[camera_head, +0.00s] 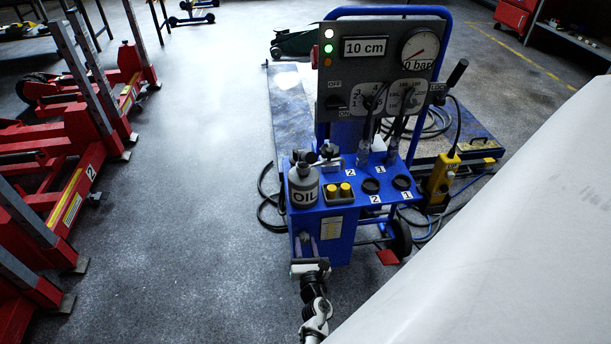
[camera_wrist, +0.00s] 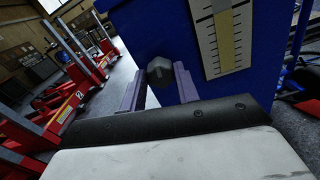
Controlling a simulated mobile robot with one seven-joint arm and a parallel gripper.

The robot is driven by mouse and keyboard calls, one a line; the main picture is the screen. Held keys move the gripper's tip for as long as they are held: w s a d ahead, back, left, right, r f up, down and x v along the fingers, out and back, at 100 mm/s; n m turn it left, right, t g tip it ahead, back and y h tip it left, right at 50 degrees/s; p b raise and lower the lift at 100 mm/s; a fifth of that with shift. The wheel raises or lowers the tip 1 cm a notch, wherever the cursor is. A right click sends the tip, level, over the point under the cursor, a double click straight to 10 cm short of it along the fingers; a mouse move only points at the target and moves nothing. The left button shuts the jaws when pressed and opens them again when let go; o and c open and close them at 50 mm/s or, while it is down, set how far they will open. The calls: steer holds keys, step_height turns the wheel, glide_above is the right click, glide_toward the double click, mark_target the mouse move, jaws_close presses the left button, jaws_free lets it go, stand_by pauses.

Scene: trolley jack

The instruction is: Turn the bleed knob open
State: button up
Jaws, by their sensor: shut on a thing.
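The bleed knob (camera_wrist: 160,71) is a small dark faceted knob on the side of the blue cabinet (camera_wrist: 175,35) in the wrist view. My gripper (camera_wrist: 157,80) has one finger on each side of it and is shut on it. In the head view my gripper (camera_head: 303,250) reaches the lower left front of the blue trolley (camera_head: 341,240), and it hides the knob there. The panel (camera_head: 375,68) above shows "10 cm". The round gauge (camera_head: 419,50) reads near 0 bar.
A grey oil bottle (camera_head: 303,186) and yellow caps (camera_head: 346,189) stand on the trolley's shelf. Red stands (camera_head: 75,200) line the left side. A large white surface (camera_head: 500,250) covers the lower right. Floor (camera_head: 190,200) left of the trolley is clear.

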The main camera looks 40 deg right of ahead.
steer(key=m, duration=0.4)
steer(key=shift+r+m, duration=0.1)
steer(key=shift+m, duration=0.2)
steer(key=m+p, duration=0.1)
steer(key=m, duration=0.3)
steer(key=shift+d+m, duration=0.15)
steer(key=shift+m, duration=0.15)
steer(key=m+p, duration=0.1)
steer(key=m, duration=0.2)
steer(key=shift+m, duration=0.3)
steer(key=m+p, duration=0.1)
steer(key=m, duration=0.3)
steer(key=shift+m, duration=0.3)
steer(key=m+p, duration=0.1)
steer(key=m, duration=0.3)
steer(key=shift+m, duration=0.3)
steer(key=m+p, duration=0.1)
steer(key=m, duration=0.2)
steer(key=shift+f, duration=0.2)
steer(key=m, duration=0.5)
steer(key=shift+w+p, duration=0.1)
steer(key=shift+p, duration=0.3)
steer(key=shift+f+m+p, duration=0.1)
steer(key=shift+m+p, duration=0.2)
steer(key=shift+m, duration=1.8)
